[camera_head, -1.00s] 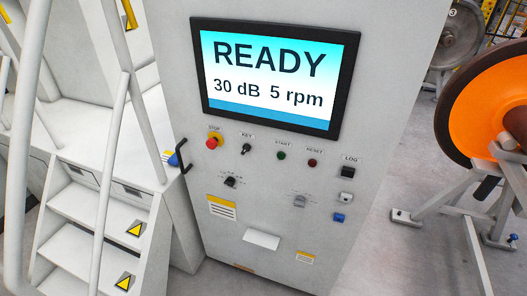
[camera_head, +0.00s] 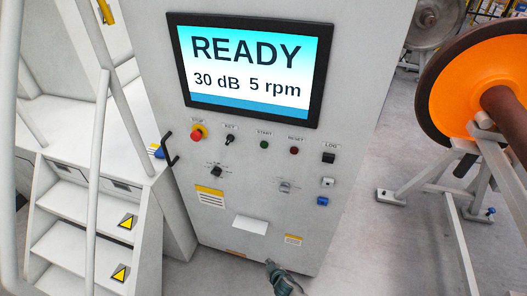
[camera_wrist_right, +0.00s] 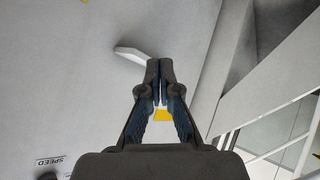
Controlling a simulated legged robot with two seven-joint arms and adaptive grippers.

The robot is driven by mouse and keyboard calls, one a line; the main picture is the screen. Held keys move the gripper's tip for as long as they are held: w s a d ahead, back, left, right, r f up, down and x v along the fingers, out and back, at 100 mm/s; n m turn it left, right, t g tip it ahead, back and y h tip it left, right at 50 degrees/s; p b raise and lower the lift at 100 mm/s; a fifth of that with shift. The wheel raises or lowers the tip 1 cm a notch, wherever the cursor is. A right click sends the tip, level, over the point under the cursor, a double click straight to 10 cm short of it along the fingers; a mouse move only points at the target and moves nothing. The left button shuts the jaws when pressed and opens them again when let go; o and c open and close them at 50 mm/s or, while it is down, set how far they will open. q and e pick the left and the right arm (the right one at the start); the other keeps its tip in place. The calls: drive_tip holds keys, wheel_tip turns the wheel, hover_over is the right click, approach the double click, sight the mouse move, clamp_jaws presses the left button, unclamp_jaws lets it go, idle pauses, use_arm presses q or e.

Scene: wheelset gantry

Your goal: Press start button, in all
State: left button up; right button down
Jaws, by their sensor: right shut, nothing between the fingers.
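The green START button (camera_head: 264,145) sits on the grey control cabinet (camera_head: 225,228), below the screen (camera_head: 247,70) that reads READY, 30 dB, 5 rpm. The red RESET button (camera_head: 294,150) is to its right; the key switch (camera_head: 230,140) and red STOP button (camera_head: 197,134) are to its left. My right gripper (camera_head: 270,264) shows at the bottom of the head view, well below the START button. In the right wrist view my right gripper (camera_wrist_right: 160,66) is shut and empty, in front of the cabinet face. My left gripper is not in view.
A black handle (camera_head: 171,150) sticks out at the cabinet's left edge. White steps (camera_head: 80,200) with railings stand to the left. An orange wheel (camera_head: 465,85) on a metal stand is to the right. A small white ledge (camera_head: 250,226) is low on the cabinet.

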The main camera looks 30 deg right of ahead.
sight(264, 145)
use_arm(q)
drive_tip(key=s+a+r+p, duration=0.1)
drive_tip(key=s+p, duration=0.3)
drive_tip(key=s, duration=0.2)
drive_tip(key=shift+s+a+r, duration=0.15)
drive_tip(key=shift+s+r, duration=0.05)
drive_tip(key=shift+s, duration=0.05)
use_arm(e)
drive_tip(key=w+r+t, duration=0.3)
drive_tip(key=w+r, duration=0.1)
drive_tip(key=r, duration=1.1)
drive_tip(key=w+r+n+t, duration=0.1)
drive_tip(key=w+r+t, duration=0.3)
drive_tip(key=r, duration=1.2)
drive_tip(key=w+r+t, duration=0.3)
drive_tip(key=r+t, duration=0.1)
drive_tip(key=r, duration=1.2)
drive_tip(key=shift+w+d+n, duration=0.4)
drive_tip(key=shift+w+d, duration=0.1)
drive_tip(key=shift+d, duration=0.05)
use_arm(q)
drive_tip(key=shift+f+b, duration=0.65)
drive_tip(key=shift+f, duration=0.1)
use_arm(e)
drive_tip(key=w+d, duration=0.2)
drive_tip(key=d, duration=0.1)
drive_tip(key=w+d, duration=0.3)
drive_tip(key=shift+w+d, duration=0.2)
drive_tip(key=shift+w, duration=0.1)
